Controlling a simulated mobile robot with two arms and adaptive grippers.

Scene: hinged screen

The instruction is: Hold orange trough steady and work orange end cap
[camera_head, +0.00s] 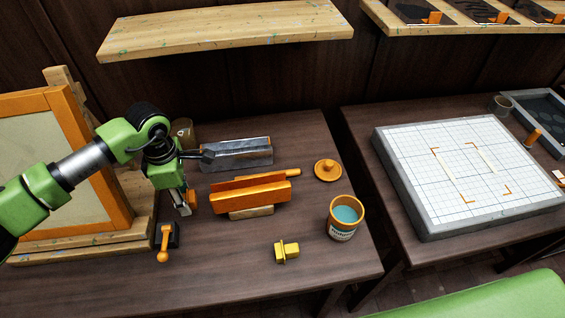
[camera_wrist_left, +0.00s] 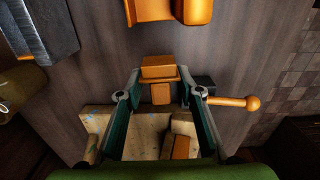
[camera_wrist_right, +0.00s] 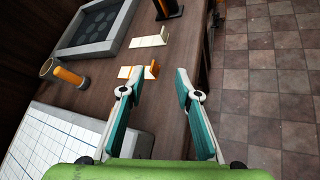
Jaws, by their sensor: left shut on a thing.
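The orange trough (camera_head: 250,195) rests on a small wooden block in the middle of the table, and part of it shows at the top of the left wrist view (camera_wrist_left: 170,10). My left gripper (camera_head: 184,208) is left of the trough and shut on the orange end cap (camera_head: 191,201). In the left wrist view the cap (camera_wrist_left: 160,75) sits between the fingertips, with a visible gap between it and the trough. My right gripper (camera_wrist_right: 156,82) shows only in the right wrist view, open and empty, off to the right-hand table.
A metal trough-like piece (camera_head: 238,153) lies behind the orange trough. An orange lid (camera_head: 327,170), a paint can (camera_head: 344,219), a yellow piece (camera_head: 286,251) and an orange-handled clamp (camera_head: 166,243) stand around. A framed screen (camera_head: 124,190) is at left.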

